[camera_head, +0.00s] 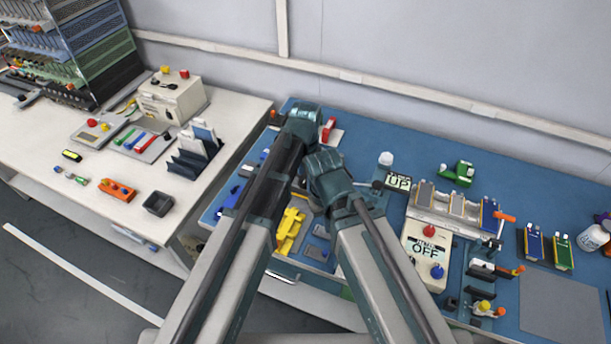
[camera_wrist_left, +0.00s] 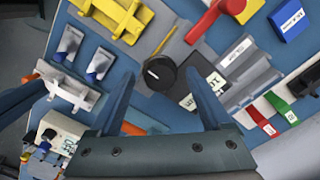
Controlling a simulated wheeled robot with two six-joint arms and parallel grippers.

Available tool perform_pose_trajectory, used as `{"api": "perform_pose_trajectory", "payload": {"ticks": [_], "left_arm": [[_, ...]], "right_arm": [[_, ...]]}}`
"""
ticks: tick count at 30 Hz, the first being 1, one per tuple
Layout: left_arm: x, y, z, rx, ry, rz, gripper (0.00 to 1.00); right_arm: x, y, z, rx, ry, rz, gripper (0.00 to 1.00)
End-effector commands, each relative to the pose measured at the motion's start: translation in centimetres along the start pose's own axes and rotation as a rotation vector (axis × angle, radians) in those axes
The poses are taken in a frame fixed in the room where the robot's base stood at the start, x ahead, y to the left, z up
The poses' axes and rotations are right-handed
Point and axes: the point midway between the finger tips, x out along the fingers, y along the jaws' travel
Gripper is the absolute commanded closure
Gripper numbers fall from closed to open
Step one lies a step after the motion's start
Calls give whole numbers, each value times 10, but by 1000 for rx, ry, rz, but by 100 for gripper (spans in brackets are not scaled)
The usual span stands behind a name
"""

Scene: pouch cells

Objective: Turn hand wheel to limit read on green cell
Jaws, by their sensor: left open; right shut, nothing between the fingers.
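A round black knob (camera_wrist_left: 160,73) with a white mark, likely the hand wheel, shows in the left wrist view. A dark panel with a white label (camera_wrist_left: 203,90) is beside it. My left gripper (camera_wrist_left: 158,88) is open, its two fingers on either side of the knob and apart from it. A green labelled strip (camera_wrist_left: 261,119) lies at the right of that view; I cannot tell whether it is the green cell. In the head view my left gripper (camera_head: 303,116) is the higher one, its fingertips hidden. My right gripper (camera_head: 325,163) is just below it, shut and empty.
Yellow blocks (camera_wrist_left: 122,14) and a red handle (camera_wrist_left: 222,14) stand close to the knob. On the blue bench are a white OFF box (camera_head: 426,268), an UP sign (camera_head: 398,181) and boards (camera_head: 534,243). A grey mat (camera_head: 563,303) is bare at right.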

Motion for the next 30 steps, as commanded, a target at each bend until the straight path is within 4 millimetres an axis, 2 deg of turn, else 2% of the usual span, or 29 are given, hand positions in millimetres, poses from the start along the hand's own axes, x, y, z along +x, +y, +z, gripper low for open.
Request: {"api": "perform_pose_trajectory", "payload": {"ticks": [5,11,17,30], "left_arm": [[-2,0,0,0,0,0,18],[-16,0,0,0,0,0,18],[-41,0,0,0,0,0,18],[-109,0,0,0,0,0,18]], "right_arm": [[-2,0,0,0,0,0,100],[-16,2,1,0,0,0,100],[-41,4,2,0,0,0,100],[-109,10,6,-2,0,0,100]]}}
